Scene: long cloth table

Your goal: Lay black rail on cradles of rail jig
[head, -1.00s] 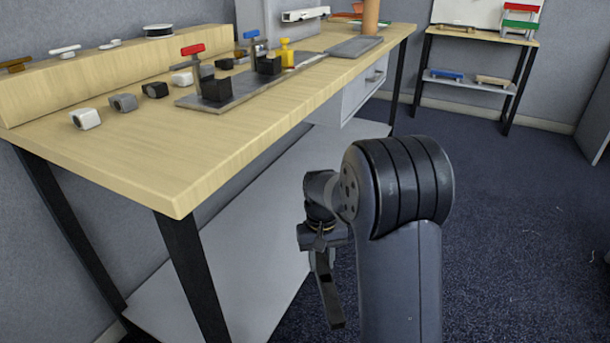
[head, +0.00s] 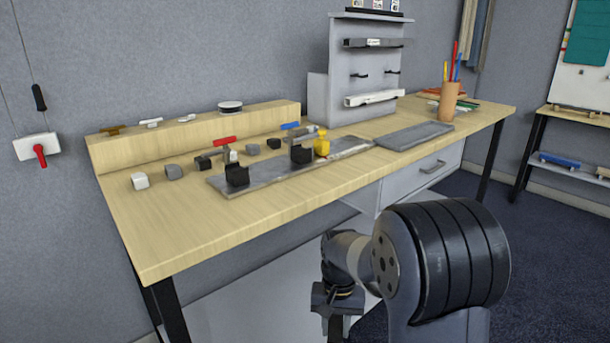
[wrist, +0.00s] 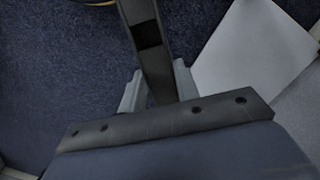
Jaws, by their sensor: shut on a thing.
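The black rail (wrist: 158,72) is clamped between the fingers of my gripper (wrist: 159,80) in the wrist view and runs up past the frame's top edge. In the head view my gripper (head: 337,300) is low in front of the table, at the bottom edge, and most of the rail is out of frame. The rail jig (head: 265,178) is a long grey plate on the table. On it stand a near black cradle (head: 237,176), a far black cradle (head: 302,154), a red-handled clamp (head: 225,142), a blue-handled clamp (head: 291,127) and a yellow piece (head: 321,146). No rail lies on the cradles.
A wooden ledge (head: 200,135) runs along the back. A grey rack (head: 365,70), a flat grey pad (head: 414,135) and a pencil cup (head: 447,102) stand farther right. The table's front left is bare.

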